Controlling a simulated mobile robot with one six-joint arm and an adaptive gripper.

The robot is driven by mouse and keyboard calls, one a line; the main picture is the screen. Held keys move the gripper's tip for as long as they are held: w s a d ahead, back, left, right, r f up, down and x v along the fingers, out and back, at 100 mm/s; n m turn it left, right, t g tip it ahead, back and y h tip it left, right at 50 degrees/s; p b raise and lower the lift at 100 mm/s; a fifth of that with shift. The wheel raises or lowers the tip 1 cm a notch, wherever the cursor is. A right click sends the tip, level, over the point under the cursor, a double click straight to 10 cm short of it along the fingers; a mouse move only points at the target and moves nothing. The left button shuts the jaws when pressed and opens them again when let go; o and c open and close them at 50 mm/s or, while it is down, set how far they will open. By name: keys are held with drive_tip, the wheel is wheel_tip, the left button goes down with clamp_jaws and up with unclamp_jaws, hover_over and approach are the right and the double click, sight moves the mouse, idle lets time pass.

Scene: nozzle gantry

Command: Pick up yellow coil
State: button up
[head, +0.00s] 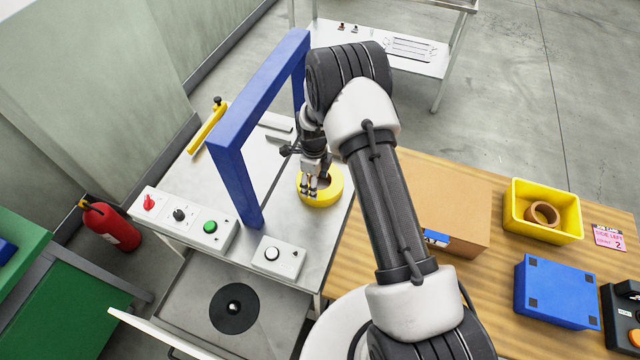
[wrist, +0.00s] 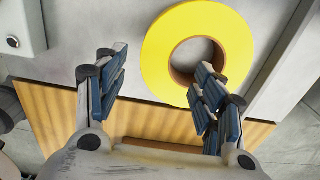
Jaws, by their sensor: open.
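The yellow coil (head: 322,190) is a thick flat ring with a brown inner face. It lies flat on the grey metal table (head: 281,225), near the table's right edge. It also shows in the wrist view (wrist: 176,84) at upper centre. My gripper (head: 316,187) is open above the coil, and its fingers also show in the wrist view (wrist: 160,92). In that view the right finger overlaps the coil's hole and lower right rim, and the left finger is clear to the left of the ring. I cannot tell whether either finger touches it.
A blue gantry frame (head: 234,185) stands just left of the coil. Control boxes with a green button (head: 210,227) and a white button (head: 271,254) sit at the table's front. A cardboard box (head: 447,200) and a yellow bin (head: 515,215) stand on the wooden table to the right.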

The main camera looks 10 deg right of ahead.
drive_tip(key=shift+a+f, duration=0.2)
drive_tip(key=shift+f, duration=3.25)
drive_tip(key=shift+c, duration=0.4)
clamp_jaws()
